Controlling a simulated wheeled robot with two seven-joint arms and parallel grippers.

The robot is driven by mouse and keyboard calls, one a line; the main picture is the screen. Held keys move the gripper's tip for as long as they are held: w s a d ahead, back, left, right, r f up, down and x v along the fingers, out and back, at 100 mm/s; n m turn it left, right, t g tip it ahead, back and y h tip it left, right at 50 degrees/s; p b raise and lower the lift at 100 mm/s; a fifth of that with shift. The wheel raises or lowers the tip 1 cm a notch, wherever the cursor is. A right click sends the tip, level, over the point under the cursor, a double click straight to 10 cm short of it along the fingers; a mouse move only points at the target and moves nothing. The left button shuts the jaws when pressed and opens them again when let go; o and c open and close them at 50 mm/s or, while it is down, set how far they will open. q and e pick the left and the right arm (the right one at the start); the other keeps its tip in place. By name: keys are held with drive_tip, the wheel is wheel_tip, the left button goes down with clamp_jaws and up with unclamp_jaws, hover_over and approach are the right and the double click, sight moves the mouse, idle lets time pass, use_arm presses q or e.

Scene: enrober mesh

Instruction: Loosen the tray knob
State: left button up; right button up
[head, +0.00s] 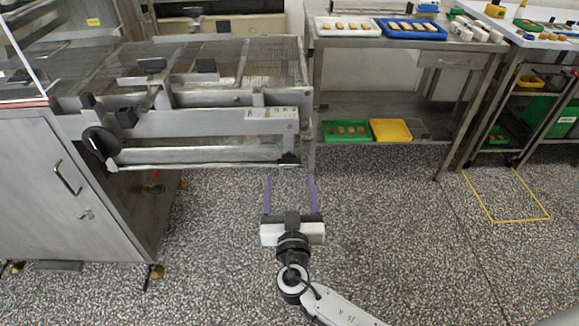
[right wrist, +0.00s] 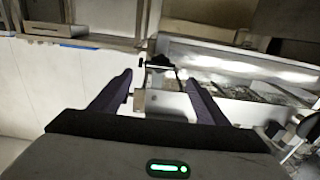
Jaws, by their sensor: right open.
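The enrober's metal mesh frame (head: 200,120) stands at the left in the head view, with a long silver tray (head: 200,154) low on its near side. A small dark knob-like part (head: 290,160) sits at the tray's right end; I cannot tell for sure that it is the tray knob. My right gripper (head: 290,182) is open and empty, its purple fingers pointing away toward that end, apart from it. In the right wrist view the open fingers (right wrist: 163,88) flank a dark part (right wrist: 161,62) beyond them. My left gripper is out of view.
A large black round handwheel (head: 100,143) and several black knobs are on the enrober's left part. A steel cabinet (head: 60,190) stands below. A steel table (head: 400,42) with trays is at the right. The speckled floor around my right arm is clear.

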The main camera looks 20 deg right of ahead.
sight(289, 163)
drive_tip(key=x, duration=0.6)
drive_tip(key=shift+f, duration=0.1)
